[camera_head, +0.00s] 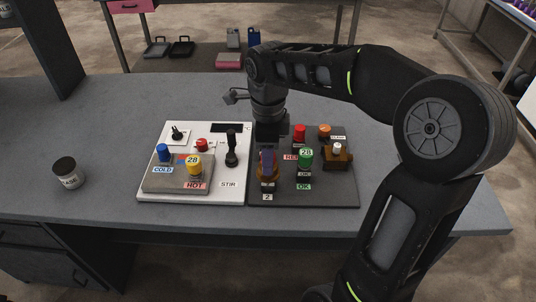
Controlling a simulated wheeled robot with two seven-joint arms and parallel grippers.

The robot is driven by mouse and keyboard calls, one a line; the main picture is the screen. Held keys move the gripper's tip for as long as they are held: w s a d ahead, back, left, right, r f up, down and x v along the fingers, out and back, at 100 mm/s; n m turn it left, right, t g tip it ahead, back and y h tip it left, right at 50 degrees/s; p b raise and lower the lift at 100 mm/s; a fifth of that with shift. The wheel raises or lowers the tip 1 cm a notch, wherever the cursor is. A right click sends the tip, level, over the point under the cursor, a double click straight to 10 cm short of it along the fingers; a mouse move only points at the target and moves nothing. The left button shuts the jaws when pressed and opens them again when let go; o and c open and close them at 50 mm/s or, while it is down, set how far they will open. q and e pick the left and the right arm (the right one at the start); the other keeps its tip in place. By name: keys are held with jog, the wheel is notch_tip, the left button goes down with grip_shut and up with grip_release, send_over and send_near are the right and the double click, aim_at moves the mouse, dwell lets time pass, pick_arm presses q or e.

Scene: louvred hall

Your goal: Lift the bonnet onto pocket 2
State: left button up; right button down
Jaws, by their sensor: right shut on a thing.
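My right gripper (268,170) reaches down from above over the dark board (331,196). It is shut on a small brown-orange thing, taken to be the bonnet (261,177), low over the spot with the label "2" (267,197), taken to be pocket 2. The gripper hides much of the bonnet and the pocket, so I cannot tell whether the bonnet touches the pocket. My left gripper is not in view.
To the right stand a green knob (305,157), a red knob (299,132), an orange knob (324,130) and a brown block with a white top (337,157). A white panel (215,187) with several controls adjoins on the left. A jar (68,173) stands far left.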

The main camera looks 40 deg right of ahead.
jog(key=shift+f, duration=0.1)
jog(key=c, duration=0.7)
grip_release()
notch_tip(320, 180, up, 5)
jog(key=p, duration=0.4)
